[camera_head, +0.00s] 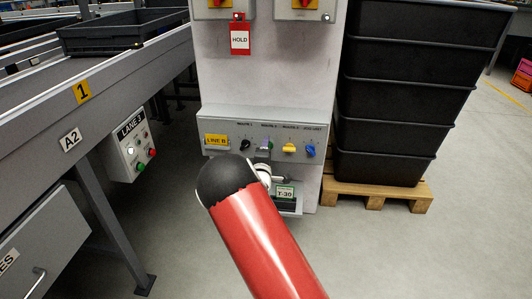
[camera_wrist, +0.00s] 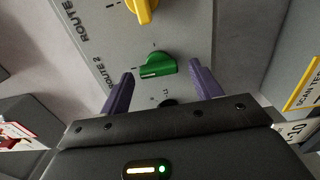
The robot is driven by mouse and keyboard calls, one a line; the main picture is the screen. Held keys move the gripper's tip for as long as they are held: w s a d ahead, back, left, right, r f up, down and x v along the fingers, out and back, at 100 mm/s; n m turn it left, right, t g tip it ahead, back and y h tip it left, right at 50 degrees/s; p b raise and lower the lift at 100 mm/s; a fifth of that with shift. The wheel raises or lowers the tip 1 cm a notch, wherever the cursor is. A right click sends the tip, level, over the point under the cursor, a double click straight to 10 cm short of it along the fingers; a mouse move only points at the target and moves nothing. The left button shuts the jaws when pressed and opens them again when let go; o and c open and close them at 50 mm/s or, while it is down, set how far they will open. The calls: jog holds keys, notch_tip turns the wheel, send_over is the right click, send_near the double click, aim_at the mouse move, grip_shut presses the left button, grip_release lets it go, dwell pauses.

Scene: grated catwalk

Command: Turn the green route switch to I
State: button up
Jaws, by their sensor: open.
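The green route switch (camera_wrist: 158,66) shows in the wrist view on a grey panel, beside the label ROUTE 2. Its pale pointer line lies toward the left of the picture; I cannot read which mark it points at. My gripper (camera_wrist: 160,72) is open, with one purple finger on each side of the green switch; whether they touch it I cannot tell. In the head view my gripper (camera_head: 263,154) is in front of the control panel (camera_head: 222,122) and hides the green switch.
A yellow switch (camera_head: 289,149) and a blue switch (camera_head: 310,151) sit to the right, a black switch (camera_head: 246,145) to the left. Stacked black crates (camera_head: 395,100) stand right, a conveyor (camera_head: 100,85) left.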

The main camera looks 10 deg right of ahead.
jog(key=v, duration=0.7)
jog(key=shift+s, duration=0.35)
jog(key=shift+a+r, duration=0.1)
